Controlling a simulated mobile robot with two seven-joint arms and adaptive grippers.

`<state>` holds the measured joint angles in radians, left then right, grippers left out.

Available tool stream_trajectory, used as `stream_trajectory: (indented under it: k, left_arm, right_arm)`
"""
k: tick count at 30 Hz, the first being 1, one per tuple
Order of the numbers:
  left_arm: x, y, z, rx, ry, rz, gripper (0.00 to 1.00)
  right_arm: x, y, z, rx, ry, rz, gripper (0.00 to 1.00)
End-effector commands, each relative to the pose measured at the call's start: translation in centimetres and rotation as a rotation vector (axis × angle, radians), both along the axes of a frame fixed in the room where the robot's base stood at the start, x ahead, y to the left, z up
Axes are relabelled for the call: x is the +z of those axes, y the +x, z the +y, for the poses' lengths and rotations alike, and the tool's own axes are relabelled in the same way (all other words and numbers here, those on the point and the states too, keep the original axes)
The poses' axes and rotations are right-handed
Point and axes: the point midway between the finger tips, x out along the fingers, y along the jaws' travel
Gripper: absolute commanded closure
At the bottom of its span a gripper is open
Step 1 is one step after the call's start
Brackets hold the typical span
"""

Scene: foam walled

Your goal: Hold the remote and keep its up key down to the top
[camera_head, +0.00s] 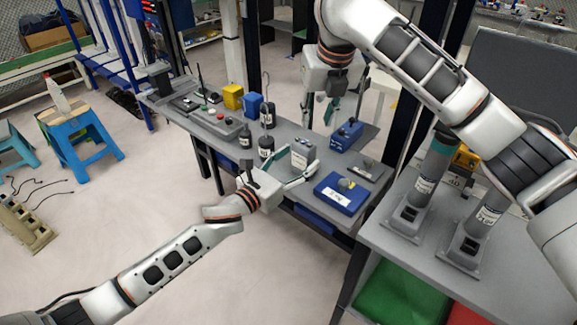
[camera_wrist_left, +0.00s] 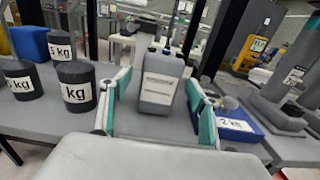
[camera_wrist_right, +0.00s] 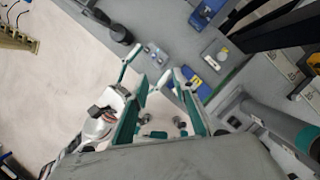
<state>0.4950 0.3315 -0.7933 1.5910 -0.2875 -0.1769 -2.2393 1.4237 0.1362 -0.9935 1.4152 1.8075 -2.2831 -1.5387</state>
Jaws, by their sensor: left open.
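A grey upright box with a pale label (camera_head: 303,152), which looks like the remote, stands on the grey bench. In the left wrist view the box (camera_wrist_left: 160,82) shows two small dark knobs on top. My left gripper (camera_head: 304,157) is open, with a finger on either side of the box; gaps show between them in the left wrist view. My right gripper (camera_head: 321,112) is above the bench, higher than the box, pointing down. Its fingers (camera_wrist_right: 164,76) are apart with nothing between them. I cannot clearly make out an up key.
A blue box labelled 2 kg (camera_head: 341,193) lies right of the grey box. Dark weights (camera_head: 266,147) stand to its left. A blue box with knobs (camera_head: 346,134) sits behind. Grey columns (camera_head: 425,190) stand on the right table. The floor at left is mostly open.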

Motion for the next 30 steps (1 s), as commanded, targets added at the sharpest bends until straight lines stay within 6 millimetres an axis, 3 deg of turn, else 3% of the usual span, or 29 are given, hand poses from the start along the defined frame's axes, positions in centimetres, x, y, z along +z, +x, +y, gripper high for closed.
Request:
stream_trajectory:
  k: [11,16,17,19,22,30]
  left_arm:
    - [0.0,0.5,-0.38,0.0,-0.001,0.001,0.39]
    - [-0.01,0.5,-0.37,0.0,-0.001,0.001,0.8]
    - [-0.02,0.5,-0.37,0.0,-0.001,0.001,0.84]
    - [-0.02,0.49,-0.36,0.0,0.0,0.001,0.84]
    - [-0.02,0.48,-0.37,0.0,0.0,0.001,0.84]
    - [-0.03,0.48,-0.36,0.0,0.0,0.001,0.84]
  right_arm:
    - [0.0,0.0,0.01,0.0,0.0,0.0,0.72]
    - [0.0,0.0,0.01,0.0,0.0,0.0,0.72]
    - [0.0,0.0,0.01,0.0,0.0,0.0,0.72]
    - [0.0,0.0,0.01,0.0,0.0,0.0,0.75]
    - [0.0,0.0,0.01,0.0,0.0,0.0,1.0]
    - [0.0,0.0,0.0,0.0,0.0,0.0,1.0]
